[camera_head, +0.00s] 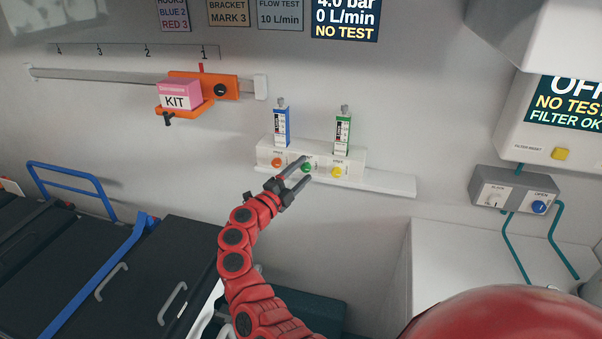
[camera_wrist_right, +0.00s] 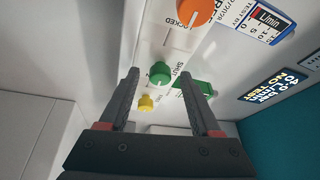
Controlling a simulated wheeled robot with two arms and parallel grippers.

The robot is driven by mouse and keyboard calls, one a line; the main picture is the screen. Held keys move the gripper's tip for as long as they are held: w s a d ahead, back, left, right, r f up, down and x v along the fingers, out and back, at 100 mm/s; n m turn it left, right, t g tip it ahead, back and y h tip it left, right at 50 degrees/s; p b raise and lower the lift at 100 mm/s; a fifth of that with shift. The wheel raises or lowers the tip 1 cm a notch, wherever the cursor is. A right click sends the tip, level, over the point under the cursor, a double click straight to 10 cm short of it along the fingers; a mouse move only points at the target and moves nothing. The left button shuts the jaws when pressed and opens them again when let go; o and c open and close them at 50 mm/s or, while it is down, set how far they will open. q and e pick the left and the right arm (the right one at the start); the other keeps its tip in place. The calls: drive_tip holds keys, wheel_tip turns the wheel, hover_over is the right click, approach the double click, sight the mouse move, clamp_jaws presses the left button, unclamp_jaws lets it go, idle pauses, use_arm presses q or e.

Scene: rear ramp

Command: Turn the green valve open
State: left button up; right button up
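The green valve (camera_head: 307,167) is a small round knob in the middle of a white wall panel (camera_head: 352,158). It also shows in the right wrist view (camera_wrist_right: 160,75), with a pale mark on its face. My right gripper (camera_head: 305,171) is open in front of the panel, its fingertips close to the green valve. In the right wrist view the knob appears between the two spread fingers (camera_wrist_right: 160,72); whether they touch it I cannot tell. My left gripper is not in view.
An orange knob (camera_head: 277,162) and a yellow knob (camera_head: 336,172) flank the green valve. Blue (camera_head: 281,126) and green (camera_head: 343,135) flow meters stand above. A display (camera_head: 345,17) reads 0 L/min, NO TEST. A pink KIT box (camera_head: 178,96) sits on an orange bracket at left.

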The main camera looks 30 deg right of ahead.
drive_tip(key=b+v, duration=0.3)
drive_tip(key=v, duration=1.4)
drive_tip(key=shift+a, duration=0.2)
